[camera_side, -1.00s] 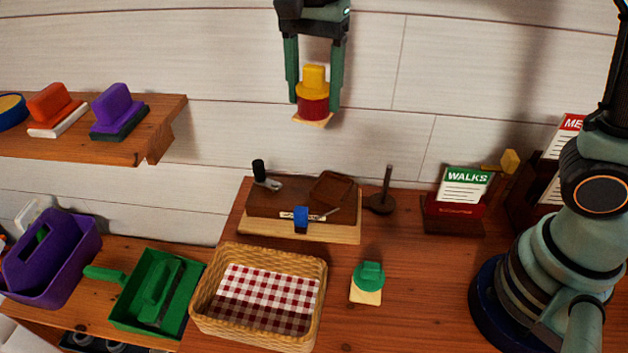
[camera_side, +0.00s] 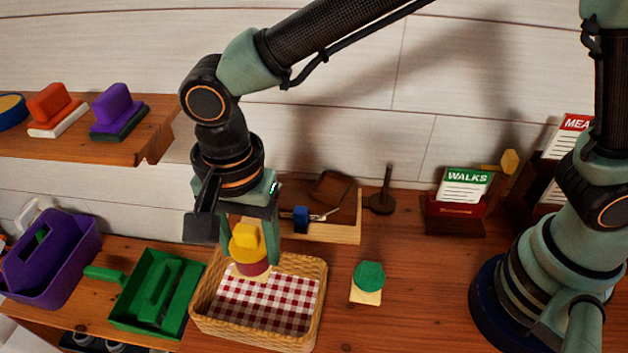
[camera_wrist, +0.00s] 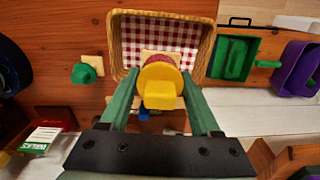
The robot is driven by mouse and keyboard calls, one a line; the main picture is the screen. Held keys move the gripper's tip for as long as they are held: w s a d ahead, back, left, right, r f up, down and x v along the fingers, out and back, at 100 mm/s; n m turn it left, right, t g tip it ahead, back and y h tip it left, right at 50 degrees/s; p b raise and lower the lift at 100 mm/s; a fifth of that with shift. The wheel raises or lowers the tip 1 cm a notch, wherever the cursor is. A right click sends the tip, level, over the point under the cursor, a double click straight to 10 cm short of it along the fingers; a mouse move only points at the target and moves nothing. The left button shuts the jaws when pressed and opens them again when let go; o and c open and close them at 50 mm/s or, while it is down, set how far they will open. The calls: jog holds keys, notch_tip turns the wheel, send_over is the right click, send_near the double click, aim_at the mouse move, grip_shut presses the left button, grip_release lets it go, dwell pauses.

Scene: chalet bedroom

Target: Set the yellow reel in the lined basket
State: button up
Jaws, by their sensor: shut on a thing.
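The yellow reel (camera_side: 245,239) has a yellow knobbed top, a dark red band and a pale square base. My gripper (camera_side: 252,254) is shut on it and points down, with the reel slightly tilted in the side view. It also shows between the green fingers in the wrist view (camera_wrist: 160,92). The lined basket (camera_side: 319,300) is wicker with a red and white checked cloth, and it also shows in the wrist view (camera_wrist: 207,48). The reel hangs over the back left part of the basket. Its exact height above the cloth is hard to tell. The basket looks empty.
A green-topped reel (camera_side: 369,276) stands right of the basket. A wooden tray (camera_side: 345,229) with small tools lies behind it. A green dustpan-like tray (camera_side: 126,314) and a purple caddy (camera_side: 30,280) are at left. A shelf (camera_side: 150,140) overhangs the left; a WALKS card holder (camera_side: 455,213) stands at right.

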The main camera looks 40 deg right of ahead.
notch_tip(320, 180, down, 12)
jog(key=shift+r, duration=0.2)
jog(key=shift+f, duration=0.1)
dwell(0.3)
jog(key=o, duration=1.4)
jog(key=shift+c, duration=0.2)
